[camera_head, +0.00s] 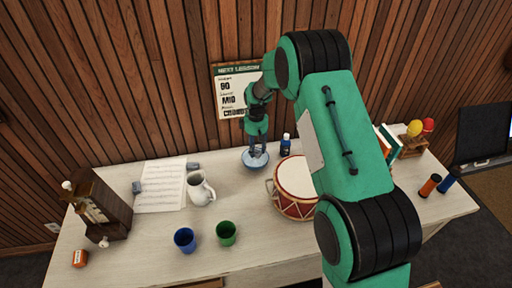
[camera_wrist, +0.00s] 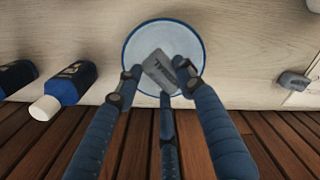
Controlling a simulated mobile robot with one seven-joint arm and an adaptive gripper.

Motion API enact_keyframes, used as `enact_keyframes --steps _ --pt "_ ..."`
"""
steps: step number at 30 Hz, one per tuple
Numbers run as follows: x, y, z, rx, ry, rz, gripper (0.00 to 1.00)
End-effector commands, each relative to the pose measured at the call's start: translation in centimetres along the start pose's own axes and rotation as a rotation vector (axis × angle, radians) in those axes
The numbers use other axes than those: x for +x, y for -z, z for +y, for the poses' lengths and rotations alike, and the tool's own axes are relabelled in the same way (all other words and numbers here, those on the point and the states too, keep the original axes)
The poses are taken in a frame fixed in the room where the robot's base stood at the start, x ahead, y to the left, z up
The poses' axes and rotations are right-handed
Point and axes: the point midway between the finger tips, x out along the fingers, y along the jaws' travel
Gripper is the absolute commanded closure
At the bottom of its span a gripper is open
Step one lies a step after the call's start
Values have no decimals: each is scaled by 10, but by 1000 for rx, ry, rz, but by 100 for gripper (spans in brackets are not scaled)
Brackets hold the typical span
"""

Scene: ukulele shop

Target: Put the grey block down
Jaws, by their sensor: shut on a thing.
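My gripper (camera_head: 257,148) points down over a blue-rimmed bowl (camera_head: 254,166) at the back of the table in the head view. In the wrist view its blue fingers are shut on a grey block (camera_wrist: 157,66) with dark lettering. The block is tilted and lies within the outline of the bowl (camera_wrist: 145,36). I cannot tell whether the block touches the bowl's floor. The head view hardly shows the block between the fingers.
A blue bottle (camera_head: 286,145) and a red drum (camera_head: 294,185) stand close right of the bowl. A white jug (camera_head: 200,188), sheet music (camera_head: 162,185) with small grey weights, and blue (camera_head: 184,240) and green (camera_head: 226,233) cups are left. Bare table lies between jug and drum.

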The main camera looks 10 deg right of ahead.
Motion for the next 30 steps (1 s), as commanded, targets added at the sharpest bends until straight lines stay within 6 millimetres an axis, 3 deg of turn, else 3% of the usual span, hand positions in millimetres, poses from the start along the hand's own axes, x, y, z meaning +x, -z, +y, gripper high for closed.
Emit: enact_keyframes --steps 12,26,27,30 --pt "32 0 0 0 0 0 86" --pt "35 0 0 0 0 0 86" --pt "35 0 0 0 0 0 60" --pt "35 0 0 0 0 0 40"
